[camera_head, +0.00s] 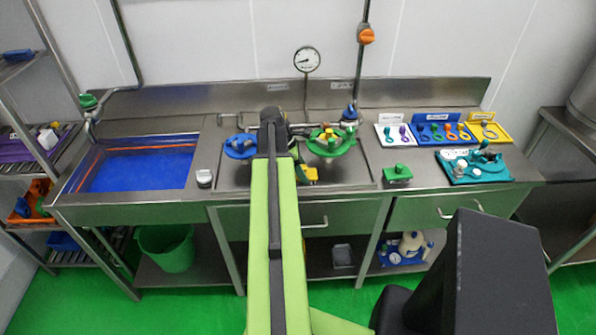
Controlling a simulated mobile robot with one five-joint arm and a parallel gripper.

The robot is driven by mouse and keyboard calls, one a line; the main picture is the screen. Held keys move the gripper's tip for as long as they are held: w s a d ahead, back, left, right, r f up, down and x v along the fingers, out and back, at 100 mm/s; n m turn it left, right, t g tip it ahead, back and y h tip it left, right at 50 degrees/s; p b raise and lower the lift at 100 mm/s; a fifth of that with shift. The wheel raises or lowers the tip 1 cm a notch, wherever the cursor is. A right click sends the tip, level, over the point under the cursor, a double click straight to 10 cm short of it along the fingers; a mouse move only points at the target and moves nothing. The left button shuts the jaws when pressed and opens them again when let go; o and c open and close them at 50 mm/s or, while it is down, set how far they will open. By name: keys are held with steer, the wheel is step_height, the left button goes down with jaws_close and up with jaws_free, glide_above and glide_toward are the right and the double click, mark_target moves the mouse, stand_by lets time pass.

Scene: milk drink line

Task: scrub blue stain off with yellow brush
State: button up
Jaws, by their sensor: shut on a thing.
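My arm reaches away from me over the middle of the steel counter, and my gripper (303,172) is low over the recessed worktop, mostly hidden behind the arm. It is shut on a small yellow item, seemingly the yellow brush (310,174), which shows just right of the arm's end. I cannot tell whether the brush touches the worktop. I cannot make out a blue stain; the arm covers part of the worktop.
A blue round holder (240,153) and a green round holder (330,149) flank the arm. A blue-filled sink (140,170) lies left. A green block (398,174), coloured trays (442,140) and a teal tray (500,174) stand right. A pipe (359,72) rises behind.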

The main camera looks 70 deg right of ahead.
steer(key=shift+r, duration=0.1)
step_height(320, 180, up, 6)
steer(key=p, duration=0.6)
step_height(320, 180, up, 3)
steer(key=p, duration=0.3)
